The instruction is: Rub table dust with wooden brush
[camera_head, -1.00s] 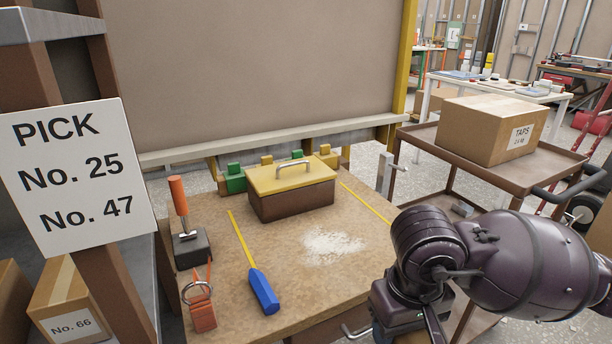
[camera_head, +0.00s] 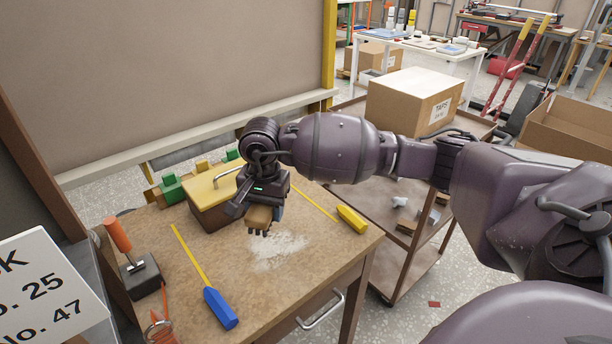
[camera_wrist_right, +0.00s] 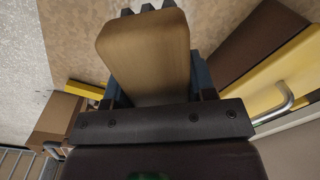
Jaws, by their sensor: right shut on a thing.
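My right gripper (camera_head: 265,208) is shut on the wooden brush (camera_head: 259,217) and holds it just over the back edge of the white dust patch (camera_head: 280,253). I cannot tell whether the brush touches the table. The dust lies on the brown wooden table (camera_head: 325,258). In the right wrist view the brush's pale wooden block (camera_wrist_right: 146,48) points away from the gripper, with dark bristle tufts just showing at its far end. The dust does not show there. My left gripper is not in view.
A yellow-lidded toolbox (camera_head: 203,191) stands right behind the gripper. Yellow tapes with a blue (camera_head: 220,308) and a yellow (camera_head: 352,219) handle flank the dust. An orange-handled tool (camera_head: 118,236) stands at left. A cart (camera_head: 406,262) with a box is at right.

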